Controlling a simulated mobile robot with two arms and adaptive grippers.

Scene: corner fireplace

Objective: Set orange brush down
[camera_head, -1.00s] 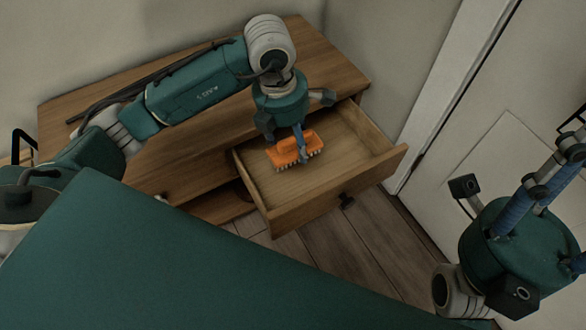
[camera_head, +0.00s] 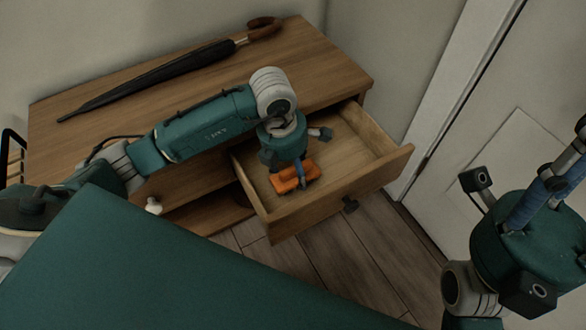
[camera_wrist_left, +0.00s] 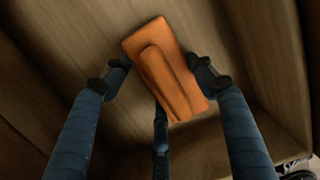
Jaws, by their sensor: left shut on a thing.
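The orange brush (camera_head: 291,178) is inside the open wooden drawer (camera_head: 330,205), near its front left part. My left gripper (camera_head: 300,180) reaches down into the drawer and is shut on the brush. In the left wrist view the brush (camera_wrist_left: 165,70) lies between my fingers (camera_wrist_left: 160,80), its handle ridge facing the camera. The bristles are hidden below it, so I cannot tell whether they touch the drawer floor. My right arm (camera_head: 525,235) is at the right edge of the head view; its fingertips are not clearly shown.
A black umbrella (camera_head: 160,80) with a brown handle lies on the wooden cabinet top (camera_head: 310,60). A white door (camera_head: 490,150) stands to the right. The drawer's right part is empty. A small white knob-like thing (camera_head: 153,205) shows at the cabinet's left front.

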